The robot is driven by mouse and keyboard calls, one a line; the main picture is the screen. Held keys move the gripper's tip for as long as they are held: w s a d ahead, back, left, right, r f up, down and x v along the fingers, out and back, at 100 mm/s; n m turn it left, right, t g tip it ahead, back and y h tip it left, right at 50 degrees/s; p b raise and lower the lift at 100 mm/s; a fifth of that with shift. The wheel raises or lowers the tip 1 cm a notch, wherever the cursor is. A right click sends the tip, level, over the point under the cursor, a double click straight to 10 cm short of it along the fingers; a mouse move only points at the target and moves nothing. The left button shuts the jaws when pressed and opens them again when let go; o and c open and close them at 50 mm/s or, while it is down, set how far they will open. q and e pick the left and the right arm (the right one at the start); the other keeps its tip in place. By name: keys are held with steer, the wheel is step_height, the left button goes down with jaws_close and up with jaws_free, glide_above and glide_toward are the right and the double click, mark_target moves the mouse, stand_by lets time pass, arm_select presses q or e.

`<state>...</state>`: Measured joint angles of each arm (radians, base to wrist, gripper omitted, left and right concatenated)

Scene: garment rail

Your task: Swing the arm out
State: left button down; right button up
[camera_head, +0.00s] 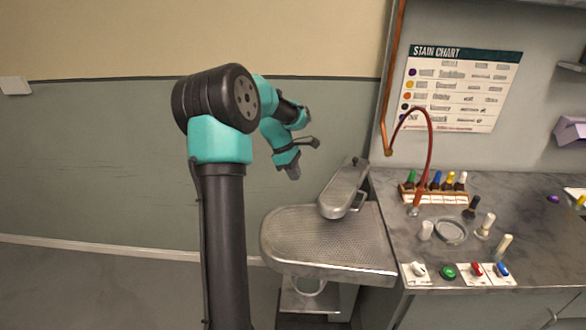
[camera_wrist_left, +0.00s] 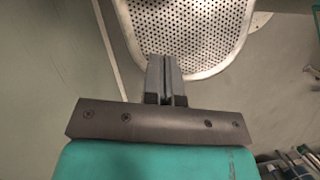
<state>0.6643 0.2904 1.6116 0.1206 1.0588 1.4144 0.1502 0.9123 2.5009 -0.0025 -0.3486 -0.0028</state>
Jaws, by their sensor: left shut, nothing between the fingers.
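The swing arm (camera_head: 344,188) is a narrow grey metal arm with a rounded end. It lies above the back right part of a larger perforated metal board (camera_head: 300,235), angled toward its pivot at the back, with a small bracket on its right side. My left gripper (camera_head: 293,172) is shut and empty, pointing down, up and to the left of the swing arm and apart from it. In the left wrist view its closed fingers (camera_wrist_left: 165,62) show in front of a rounded perforated metal surface (camera_wrist_left: 190,25). My right gripper is not in view.
A stone-topped counter (camera_head: 380,185) stands to the right, with a bottle rack (camera_head: 435,193), a red hose (camera_head: 431,150), brushes and coloured buttons (camera_head: 448,272). A stain chart (camera_head: 460,87) hangs behind. The space left of the board is open floor and wall.

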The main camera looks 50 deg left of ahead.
arm_select(q)
steer(key=w+d+f, duration=0.3)
steer(key=d+f, duration=0.2)
steer(key=shift+w+f, duration=0.2)
steer(key=shift+w, duration=0.05)
steer(key=shift+d, duration=0.15)
